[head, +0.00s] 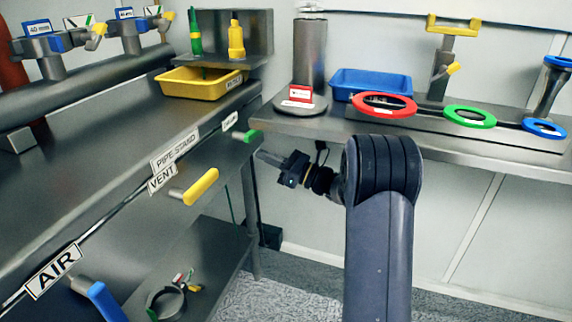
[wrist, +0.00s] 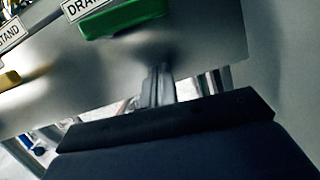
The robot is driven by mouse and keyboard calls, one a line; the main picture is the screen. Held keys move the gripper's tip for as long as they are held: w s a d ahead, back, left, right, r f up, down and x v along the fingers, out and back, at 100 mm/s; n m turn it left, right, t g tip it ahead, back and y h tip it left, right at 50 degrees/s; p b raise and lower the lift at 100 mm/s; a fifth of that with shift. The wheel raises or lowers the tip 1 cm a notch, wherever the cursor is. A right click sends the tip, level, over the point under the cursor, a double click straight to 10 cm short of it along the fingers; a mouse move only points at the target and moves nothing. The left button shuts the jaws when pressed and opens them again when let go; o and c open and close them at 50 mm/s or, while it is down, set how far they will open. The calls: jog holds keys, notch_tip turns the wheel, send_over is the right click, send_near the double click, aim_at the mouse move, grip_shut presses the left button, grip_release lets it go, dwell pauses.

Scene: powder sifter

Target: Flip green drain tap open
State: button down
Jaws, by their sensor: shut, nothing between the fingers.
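The green drain tap (head: 246,136) is a short green handle on the front edge of the left bench, near its far end. In the wrist view the green handle (wrist: 125,18) is at the top, under a label that reads "DRA". My gripper (head: 262,156) is just right of and slightly below the handle in the head view, pointing left at the bench front. In the wrist view my gripper (wrist: 157,80) has its fingers together and empty, below the green handle. The fingers appear apart from the handle; the exact gap is hard to tell.
A yellow vent handle (head: 201,187) and a blue air handle (head: 106,300) stick out along the same bench front. A yellow tray (head: 200,83) sits on the bench top. The right bench (head: 450,150) carries red, green and blue rings and a blue tray (head: 371,82).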

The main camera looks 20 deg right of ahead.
aim_at(260, 133)
jog(key=r+p, duration=0.2)
jog(key=r, duration=0.2)
jog(key=shift+w, duration=0.2)
jog(key=shift+r, duration=0.1)
jog(key=shift+w+d+r+n+p, duration=0.15)
jog(key=shift+r+n+p, duration=0.15)
jog(key=shift+r+n, duration=0.45)
notch_tip(260, 133, down, 5)
jog(key=b, duration=0.3)
jog(key=p+v, duration=0.4)
jog(key=v, duration=0.6)
jog(key=shift+w+r, duration=0.15)
